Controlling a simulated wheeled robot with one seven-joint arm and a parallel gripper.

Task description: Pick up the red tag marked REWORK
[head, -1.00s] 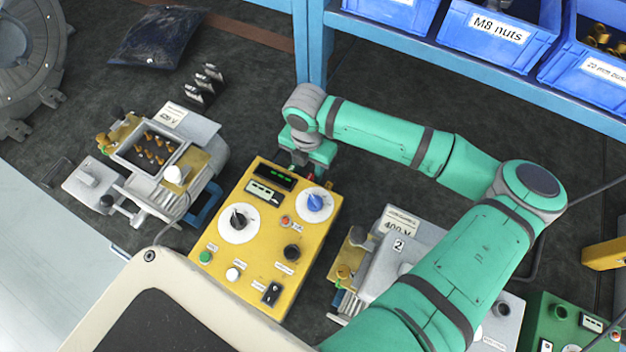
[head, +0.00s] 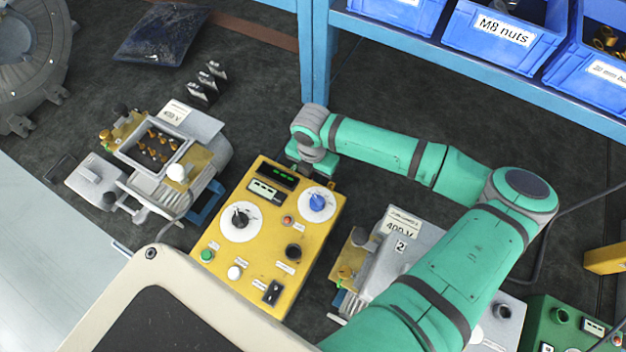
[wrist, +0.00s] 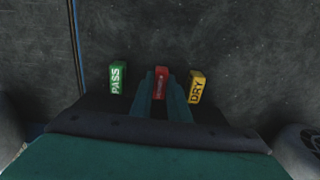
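The red tag (wrist: 160,84) stands in the middle of a row of three in the wrist view, its white lettering small and partly readable. A green tag marked PASS (wrist: 118,78) is left of it and a yellow tag marked DRY (wrist: 196,88) right of it. My gripper (wrist: 161,98) has one finger on each side of the red tag, very close to it. Whether the fingers press on it or leave a thin gap cannot be told. In the head view my gripper (head: 306,166) is low behind the yellow control box, which hides the fingertips and the red tag.
The yellow control box (head: 220,262) stands right in front of my gripper. Motor units with terminals stand left (head: 203,132) and right (head: 375,262). A blue shelf post (head: 313,60) rises just behind my gripper, with blue bins (head: 460,45) on the shelf. Dark bench is bare behind the tags.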

